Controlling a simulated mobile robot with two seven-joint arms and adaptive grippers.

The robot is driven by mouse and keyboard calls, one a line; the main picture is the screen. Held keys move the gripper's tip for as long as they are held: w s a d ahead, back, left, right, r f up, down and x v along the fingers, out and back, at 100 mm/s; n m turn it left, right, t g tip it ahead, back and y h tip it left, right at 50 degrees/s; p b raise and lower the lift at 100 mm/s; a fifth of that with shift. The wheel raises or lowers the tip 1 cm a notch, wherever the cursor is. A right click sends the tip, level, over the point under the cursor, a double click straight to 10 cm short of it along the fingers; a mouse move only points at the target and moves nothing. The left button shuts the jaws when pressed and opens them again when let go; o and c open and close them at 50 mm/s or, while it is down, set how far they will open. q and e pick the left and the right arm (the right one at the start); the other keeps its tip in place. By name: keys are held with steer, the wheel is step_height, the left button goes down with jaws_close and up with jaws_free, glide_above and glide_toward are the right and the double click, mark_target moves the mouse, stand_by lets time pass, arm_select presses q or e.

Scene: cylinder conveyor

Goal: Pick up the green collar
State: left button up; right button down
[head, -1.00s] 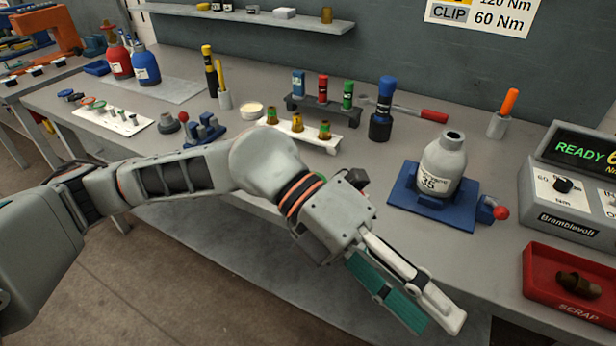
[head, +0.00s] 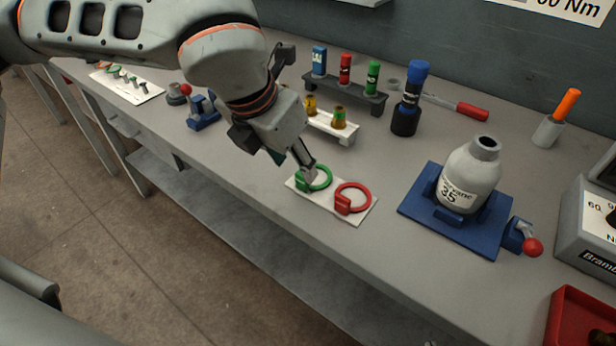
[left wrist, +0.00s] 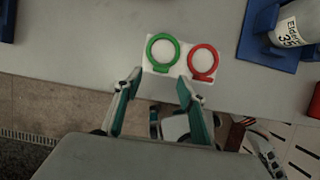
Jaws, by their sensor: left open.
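The green collar (head: 302,185) is a ring with a small block, lying flat on a white plate (head: 354,216) near the bench's front edge. It also shows in the left wrist view (left wrist: 160,68), uncovered. In the head view my left gripper (head: 306,168) points down at the collar and hides part of it. In the left wrist view my left gripper (left wrist: 160,80) is open and empty, its fingers spread to either side of the green collar's line, with the collar just past the tips. My right gripper is not in view.
A red collar (head: 343,203) lies on the same plate, just right of the green one. A grey bottle (head: 468,180) stands in a blue fixture (head: 417,206) to the right. A white rack (head: 322,123) with brass parts stands close behind the gripper. The bench is bare in front of the fixture.

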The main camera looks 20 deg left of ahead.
mark_target(301, 176)
arm_select(q)
steer(key=shift+x, duration=3.15)
steer(key=shift+d, duration=0.1)
steer(key=c, duration=1)
